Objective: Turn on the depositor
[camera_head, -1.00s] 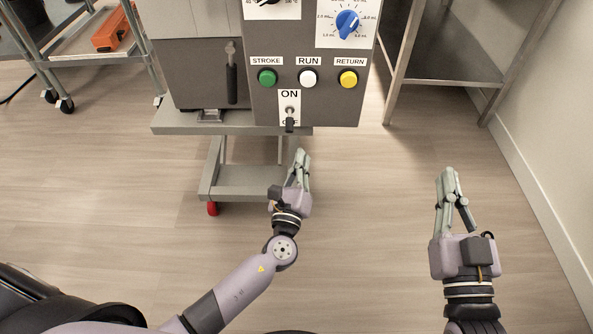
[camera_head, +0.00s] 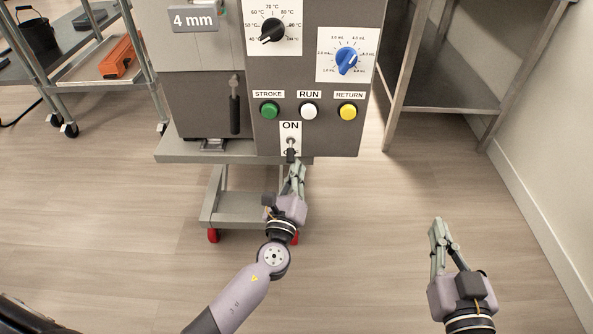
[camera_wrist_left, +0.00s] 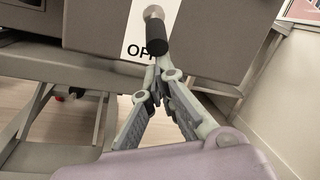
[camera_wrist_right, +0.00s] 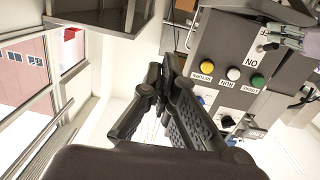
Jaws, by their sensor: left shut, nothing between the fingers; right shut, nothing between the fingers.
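The depositor's grey control panel (camera_head: 262,134) stands ahead, with a toggle switch (camera_head: 290,151) under the ON label. The switch lever points down, and its black tip also shows in the left wrist view (camera_wrist_left: 156,38), over the OFF label. My left gripper (camera_head: 298,164) is shut and empty, with its fingertips just below the lever tip. In the head view they overlap the lower label; whether they touch the lever I cannot tell. My right gripper (camera_head: 437,222) is shut and empty, well to the right of the panel over the floor.
Above the switch are green (camera_head: 270,111), white (camera_head: 309,111) and yellow (camera_head: 348,112) buttons, a black dial (camera_head: 272,30) and a blue dial (camera_head: 347,61). A black-handled lever (camera_head: 234,105) is left of them. A metal shelf (camera_head: 450,94) stands right. The floor between is clear.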

